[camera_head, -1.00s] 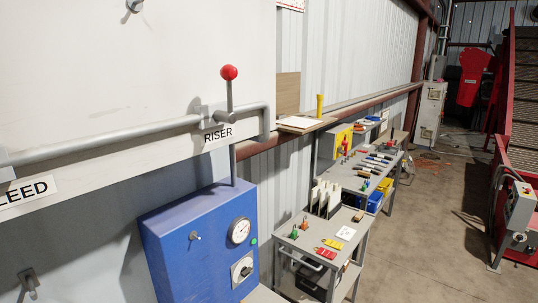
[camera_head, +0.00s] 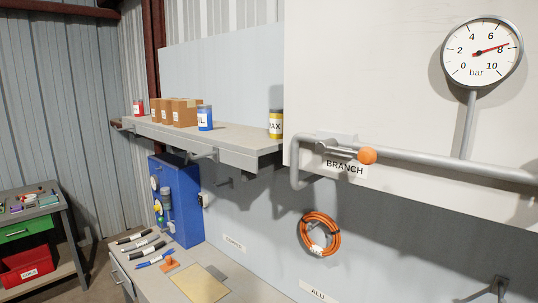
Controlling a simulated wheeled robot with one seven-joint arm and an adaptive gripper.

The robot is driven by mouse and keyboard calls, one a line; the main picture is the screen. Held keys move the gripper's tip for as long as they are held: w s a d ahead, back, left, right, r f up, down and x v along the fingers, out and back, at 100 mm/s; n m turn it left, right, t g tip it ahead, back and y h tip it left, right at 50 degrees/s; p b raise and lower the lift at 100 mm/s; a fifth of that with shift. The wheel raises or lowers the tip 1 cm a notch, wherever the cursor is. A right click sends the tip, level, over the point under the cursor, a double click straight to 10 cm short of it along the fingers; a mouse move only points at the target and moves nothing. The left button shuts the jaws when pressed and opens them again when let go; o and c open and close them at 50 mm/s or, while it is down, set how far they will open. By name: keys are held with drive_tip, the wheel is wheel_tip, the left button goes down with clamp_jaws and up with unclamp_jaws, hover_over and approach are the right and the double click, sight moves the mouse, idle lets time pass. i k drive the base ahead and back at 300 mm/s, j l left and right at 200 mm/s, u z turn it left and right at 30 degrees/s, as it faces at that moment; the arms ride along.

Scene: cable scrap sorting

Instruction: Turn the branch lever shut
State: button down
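The branch lever (camera_head: 344,150) is on the grey pipe (camera_head: 430,164) at the left end of the white panel. It has a grey arm and an orange ball knob (camera_head: 367,156) at its right end. The arm looks roughly in line with the pipe, tilted slightly down to the right; how far it points toward me I cannot tell. A label reading BRANCH (camera_head: 345,168) sits just below it. A round gauge (camera_head: 482,52) on the panel points near 8 bar. My gripper is not in view.
A grey shelf (camera_head: 232,150) with cans and brown boxes juts out left of the lever. Below are a blue cabinet (camera_head: 180,205), a bench with cables, and an orange cable coil (camera_head: 319,235) on the wall. Open space appears in front of the panel.

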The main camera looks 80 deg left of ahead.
sight(367, 156)
drive_tip(key=u, duration=2.4)
